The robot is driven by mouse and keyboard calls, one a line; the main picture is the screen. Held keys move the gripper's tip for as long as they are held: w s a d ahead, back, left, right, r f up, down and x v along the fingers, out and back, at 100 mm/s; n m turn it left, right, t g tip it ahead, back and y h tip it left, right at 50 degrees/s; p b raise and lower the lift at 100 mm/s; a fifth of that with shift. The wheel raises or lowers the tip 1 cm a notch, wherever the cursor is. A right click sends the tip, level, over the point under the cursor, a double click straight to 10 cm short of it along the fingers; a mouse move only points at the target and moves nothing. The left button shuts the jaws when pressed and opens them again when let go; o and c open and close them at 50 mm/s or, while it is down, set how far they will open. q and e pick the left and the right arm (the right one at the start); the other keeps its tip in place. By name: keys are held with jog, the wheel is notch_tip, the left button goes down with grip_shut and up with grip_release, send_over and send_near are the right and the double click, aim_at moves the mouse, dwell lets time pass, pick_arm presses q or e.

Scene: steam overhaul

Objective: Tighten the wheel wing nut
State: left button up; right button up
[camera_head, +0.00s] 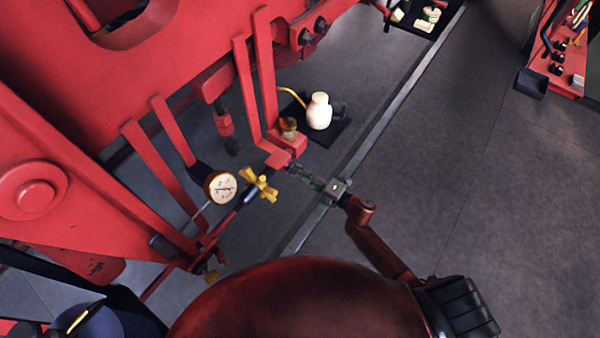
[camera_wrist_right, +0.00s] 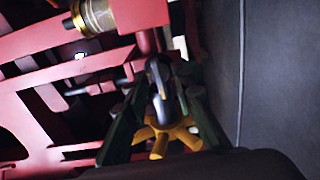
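The wing nut (camera_head: 260,185) is yellow with several stubby wings, and sits on a dark and silvery rod beside the red frame. It also shows in the right wrist view (camera_wrist_right: 165,140), low in the picture between the dark green fingers. My right gripper (camera_head: 294,170) comes in from the right in the head view, with its fingers pointing toward the nut. The fingers are apart, with a gap between them in the wrist view (camera_wrist_right: 165,100). I cannot tell whether they touch the nut. My left gripper is not in view.
A round white gauge (camera_head: 221,187) stands just left of the nut. Red uprights (camera_head: 262,70) and a brass fitting (camera_head: 288,126) are close by. A cream bottle (camera_head: 319,112) stands on a dark mat behind. A red rack (camera_head: 550,62) is at far right; grey floor between is clear.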

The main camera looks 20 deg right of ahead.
jog(key=shift+c, duration=0.7)
grip_shut()
jog(key=shift+m, duration=0.3)
jog(key=shift+m+p, duration=3.9)
jog(key=shift+m, duration=4.2)
jog(key=shift+r+m, duration=0.2)
jog(key=shift+m, duration=0.7)
jog(key=shift+o, duration=0.7)
grip_release()
